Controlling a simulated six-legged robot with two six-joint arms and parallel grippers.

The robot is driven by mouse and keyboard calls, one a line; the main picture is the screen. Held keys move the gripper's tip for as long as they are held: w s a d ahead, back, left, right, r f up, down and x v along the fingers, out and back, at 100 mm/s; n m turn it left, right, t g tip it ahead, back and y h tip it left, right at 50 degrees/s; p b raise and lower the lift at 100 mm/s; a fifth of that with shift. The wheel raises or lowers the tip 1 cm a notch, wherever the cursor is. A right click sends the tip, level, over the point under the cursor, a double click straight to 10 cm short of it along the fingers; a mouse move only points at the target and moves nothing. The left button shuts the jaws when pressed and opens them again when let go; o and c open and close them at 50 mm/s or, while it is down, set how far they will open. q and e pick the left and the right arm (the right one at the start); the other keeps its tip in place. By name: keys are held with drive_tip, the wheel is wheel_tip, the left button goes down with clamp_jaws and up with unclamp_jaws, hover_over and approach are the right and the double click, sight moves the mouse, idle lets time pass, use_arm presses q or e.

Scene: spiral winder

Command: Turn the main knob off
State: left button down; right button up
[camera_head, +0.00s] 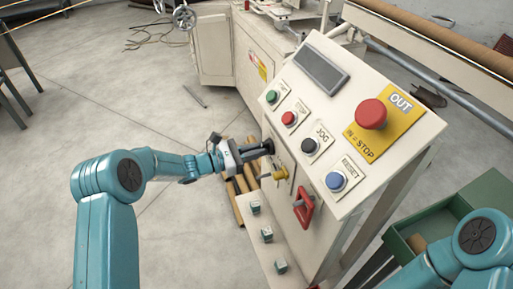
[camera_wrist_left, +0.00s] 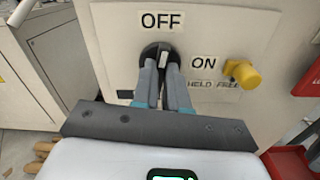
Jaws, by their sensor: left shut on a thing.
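The main knob (camera_wrist_left: 149,52) is a black round knob on the cream panel, with an OFF label (camera_wrist_left: 162,20) above it and an ON label (camera_wrist_left: 204,63) to its right. Its pale grip mark points up, roughly toward OFF. My left gripper (camera_wrist_left: 164,66) is shut on the knob, its two grey fingers on either side of the grip, hiding the knob's lower part. In the head view my left gripper (camera_head: 262,148) reaches from the left to the side face of the control box. My right gripper is out of view.
A yellow knob (camera_head: 281,173) and a red handle (camera_head: 304,203) sit close to the right on the same face. Above are a red stop button (camera_head: 370,113) and several smaller buttons. A green drawer unit (camera_head: 425,228) stands at the right. The floor at left is mostly clear.

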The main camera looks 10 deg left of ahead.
use_arm(q)
drive_tip(key=shift+n, duration=0.8)
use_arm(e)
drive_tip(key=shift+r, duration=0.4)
use_arm(q)
drive_tip(key=c, duration=1.2)
unclamp_jaws()
drive_tip(key=shift+o, duration=0.2)
drive_tip(key=shift+s+a+p, duration=0.1)
drive_tip(key=shift+p, duration=0.2)
drive_tip(key=v, duration=1.6)
